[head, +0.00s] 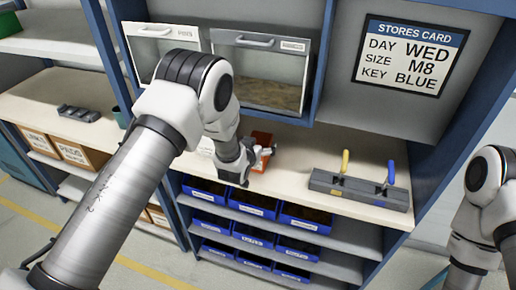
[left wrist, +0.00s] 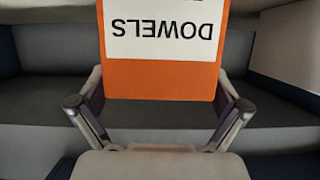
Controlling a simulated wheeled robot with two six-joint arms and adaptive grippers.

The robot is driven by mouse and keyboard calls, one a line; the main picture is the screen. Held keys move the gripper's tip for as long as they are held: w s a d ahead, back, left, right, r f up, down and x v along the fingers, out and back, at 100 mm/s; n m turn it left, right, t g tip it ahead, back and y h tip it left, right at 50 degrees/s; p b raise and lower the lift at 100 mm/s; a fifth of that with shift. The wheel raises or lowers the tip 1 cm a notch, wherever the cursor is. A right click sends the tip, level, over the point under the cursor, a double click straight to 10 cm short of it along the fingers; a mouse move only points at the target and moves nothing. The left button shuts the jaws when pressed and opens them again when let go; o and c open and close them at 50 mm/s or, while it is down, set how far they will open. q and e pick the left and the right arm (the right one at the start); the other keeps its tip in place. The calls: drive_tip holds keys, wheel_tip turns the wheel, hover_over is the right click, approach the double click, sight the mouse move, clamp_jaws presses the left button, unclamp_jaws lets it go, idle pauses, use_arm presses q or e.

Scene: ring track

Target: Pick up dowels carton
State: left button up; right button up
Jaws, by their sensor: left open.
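The dowels carton (head: 261,139) is orange and stands on the bench below the cabinet, partly hidden by my left gripper (head: 257,157). In the left wrist view the orange carton (left wrist: 160,82) shows a white label reading DOWELS, upside down in that picture. My left gripper (left wrist: 162,95) is open, with one finger on each side of the carton's near end. I cannot tell whether either finger touches it. My right arm shows at the right edge of the head view, but its gripper is out of the picture.
A grey block with yellow and blue keys (head: 358,187) stands to the right on the bench (head: 300,150). Clear-fronted bins (head: 268,75) hang above the carton. Blue bins (head: 252,205) fill the shelves below. A stores card (head: 412,55) is on the back panel.

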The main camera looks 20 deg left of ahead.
use_arm(q)
drive_tip(key=shift+s+d+r, duration=0.1)
drive_tip(key=shift+s, duration=0.05)
drive_tip(key=c, duration=1.3)
drive_tip(key=shift+c, duration=0.2)
